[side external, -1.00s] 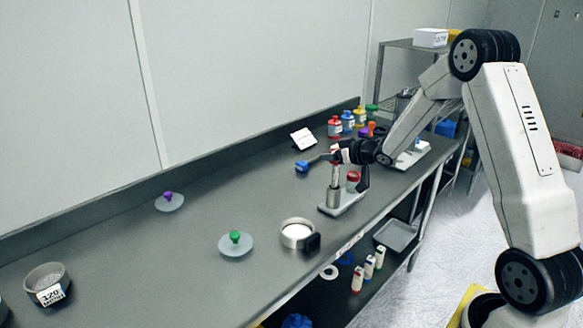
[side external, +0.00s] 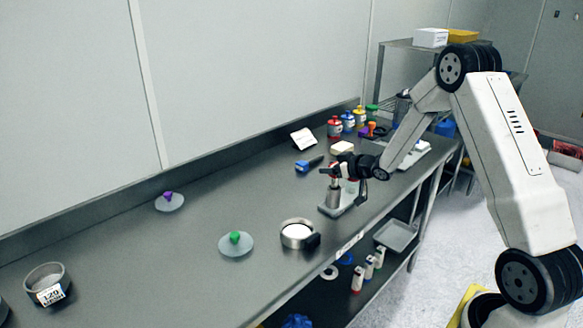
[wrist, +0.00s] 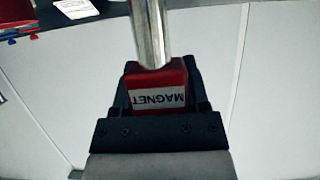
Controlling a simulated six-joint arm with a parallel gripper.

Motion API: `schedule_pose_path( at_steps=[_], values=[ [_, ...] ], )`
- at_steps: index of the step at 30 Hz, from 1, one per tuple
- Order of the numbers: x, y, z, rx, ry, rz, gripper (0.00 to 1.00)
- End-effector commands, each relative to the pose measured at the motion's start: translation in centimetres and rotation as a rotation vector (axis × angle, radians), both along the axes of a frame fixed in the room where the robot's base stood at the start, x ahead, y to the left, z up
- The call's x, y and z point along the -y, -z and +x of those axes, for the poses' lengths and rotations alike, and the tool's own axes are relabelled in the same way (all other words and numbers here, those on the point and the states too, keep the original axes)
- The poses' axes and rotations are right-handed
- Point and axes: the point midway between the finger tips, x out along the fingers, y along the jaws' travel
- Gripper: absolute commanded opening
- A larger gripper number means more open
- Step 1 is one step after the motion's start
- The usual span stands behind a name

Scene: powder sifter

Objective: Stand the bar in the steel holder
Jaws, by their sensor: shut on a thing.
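The bar is a shiny steel rod (wrist: 150,35) with a red handle (wrist: 158,78) labelled MAGNET. My gripper (side external: 336,169) is shut on the red handle, which sits between the dark fingers in the wrist view. The steel holder (side external: 331,198) is an upright cylinder on a flat base near the bench's front edge. In the side view my gripper is just above the holder, with the bar upright and in line with it. The rod's lower end is hidden and appears to be inside the holder. The wrist view cuts the rod off at the top.
A round pan (side external: 297,233) and a green-knobbed disc (side external: 236,243) lie to the left. A blue-headed brush (side external: 309,165) lies behind the holder. Several coloured bottles (side external: 348,121) stand at the back. The bench between the discs is clear.

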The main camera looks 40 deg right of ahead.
Motion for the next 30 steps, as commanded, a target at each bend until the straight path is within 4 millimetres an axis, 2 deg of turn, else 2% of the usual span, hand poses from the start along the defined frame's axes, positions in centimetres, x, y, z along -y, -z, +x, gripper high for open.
schedule_pose_path(
  at_steps=[6,7,9,10,24,30],
  values=[
    [0.0,0.2,0.0,0.002,0.000,0.000,0.00],
    [0.0,0.3,0.0,0.000,0.000,0.000,0.68],
    [0.0,0.3,0.0,0.000,0.000,0.000,0.90],
    [0.0,0.3,0.0,0.000,0.000,0.000,0.94],
    [0.0,-0.1,-0.1,0.000,0.000,0.000,0.94],
    [0.1,-0.7,-1.4,0.001,0.002,0.000,0.94]
  ],
)
